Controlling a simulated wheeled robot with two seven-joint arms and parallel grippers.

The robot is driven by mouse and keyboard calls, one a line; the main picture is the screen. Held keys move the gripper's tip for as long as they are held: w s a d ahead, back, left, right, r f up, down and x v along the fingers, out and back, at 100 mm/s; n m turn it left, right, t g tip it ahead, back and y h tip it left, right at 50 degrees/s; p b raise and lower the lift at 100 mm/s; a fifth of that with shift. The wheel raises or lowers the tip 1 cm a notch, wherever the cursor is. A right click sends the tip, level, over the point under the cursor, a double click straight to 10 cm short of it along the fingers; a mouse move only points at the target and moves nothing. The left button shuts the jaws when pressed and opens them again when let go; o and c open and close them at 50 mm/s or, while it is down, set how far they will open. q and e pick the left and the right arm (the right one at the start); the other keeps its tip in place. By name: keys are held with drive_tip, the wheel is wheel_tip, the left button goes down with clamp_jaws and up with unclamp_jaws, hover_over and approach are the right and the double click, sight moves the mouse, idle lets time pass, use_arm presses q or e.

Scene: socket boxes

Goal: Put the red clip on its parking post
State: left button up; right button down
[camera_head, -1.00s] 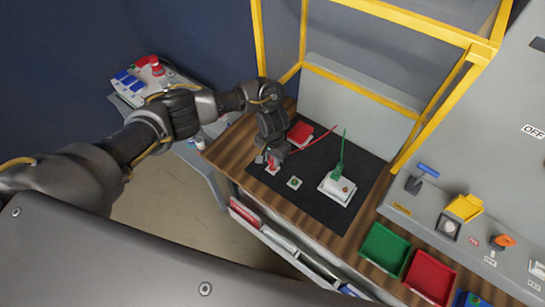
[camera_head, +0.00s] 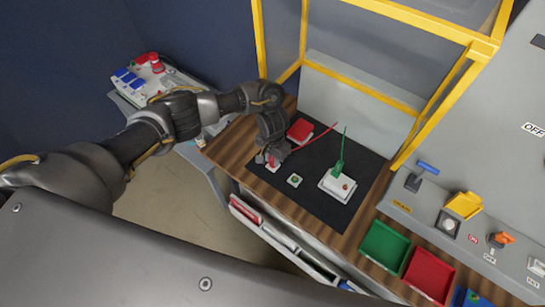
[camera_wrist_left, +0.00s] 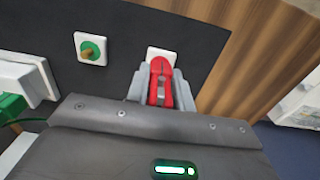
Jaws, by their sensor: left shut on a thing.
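The red clip (camera_wrist_left: 160,82) is held between the jaws of my left gripper (camera_wrist_left: 161,88). In the head view the clip (camera_head: 272,162) shows only as a small red patch under the gripper (camera_head: 271,157). A white square plate (camera_wrist_left: 153,54) lies on the dark mat right at the clip's tip. The clip and jaws hide the plate's middle, so I cannot tell whether the clip is seated on a post there. A red lead (camera_head: 318,138) trails from the clip area to the right. My right gripper is not in view.
A similar white plate with a green ring and peg (camera_wrist_left: 90,48) sits beside it. A red box (camera_head: 300,130) and a white box (camera_head: 338,187) with a green clip (camera_head: 339,168) stand on the mat (camera_head: 315,205). A yellow frame (camera_head: 360,85) rises behind.

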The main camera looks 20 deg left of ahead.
use_arm(q)
drive_tip(key=shift+f, duration=0.2)
drive_tip(key=shift+f+p, duration=0.3)
drive_tip(key=shift+p, duration=0.05)
drive_tip(key=o, duration=1)
drive_tip(key=shift+r, duration=0.1)
